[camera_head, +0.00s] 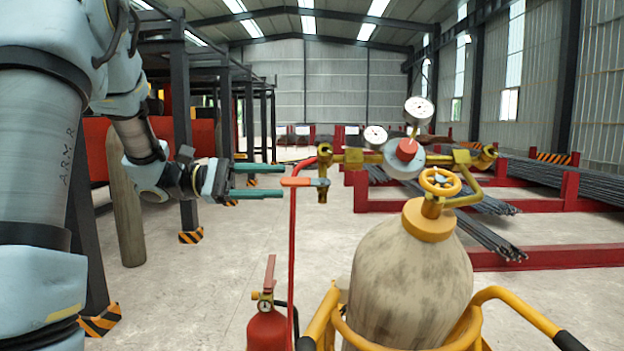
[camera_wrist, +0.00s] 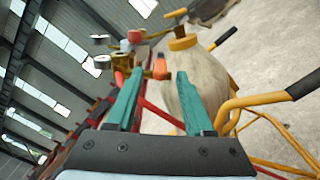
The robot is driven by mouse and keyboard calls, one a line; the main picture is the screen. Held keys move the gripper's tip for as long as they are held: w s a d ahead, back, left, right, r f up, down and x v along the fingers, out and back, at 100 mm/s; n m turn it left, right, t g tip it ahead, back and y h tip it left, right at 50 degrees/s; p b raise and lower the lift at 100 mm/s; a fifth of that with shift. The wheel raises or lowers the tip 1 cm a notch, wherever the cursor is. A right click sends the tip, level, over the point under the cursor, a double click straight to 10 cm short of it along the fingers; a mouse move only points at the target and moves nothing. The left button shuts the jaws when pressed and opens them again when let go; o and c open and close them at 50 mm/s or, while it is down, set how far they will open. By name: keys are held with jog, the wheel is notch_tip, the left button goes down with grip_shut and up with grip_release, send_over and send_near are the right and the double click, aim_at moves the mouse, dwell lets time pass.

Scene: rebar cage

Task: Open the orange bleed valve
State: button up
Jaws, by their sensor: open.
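The orange bleed valve lever (camera_head: 298,182) lies roughly level at the left end of the brass manifold (camera_head: 360,156), above the gas cylinder. In the wrist view the orange lever (camera_wrist: 160,68) shows between and just beyond my fingertips. My gripper (camera_head: 281,178) is open, its two green fingers pointing right at the lever's left end. In the wrist view my gripper (camera_wrist: 159,77) has nothing between its fingers along their length. The tips are very near the lever; I cannot tell whether they touch it.
A dull beige gas cylinder (camera_head: 410,275) with a yellow handwheel (camera_head: 440,181) stands in a yellow trolley (camera_head: 510,298). A red hose (camera_head: 292,235) runs down beside the lever. A fire extinguisher (camera_head: 267,325) stands below. Two gauges (camera_head: 419,110) rise above the manifold.

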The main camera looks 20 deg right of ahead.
aim_at(309, 182)
jog(key=p+x, duration=0.2)
jog(key=x, duration=0.6)
jog(key=shift+s+d+f, duration=0.1)
jog(key=shift+d, duration=0.05)
grip_shut()
dwell(1.1)
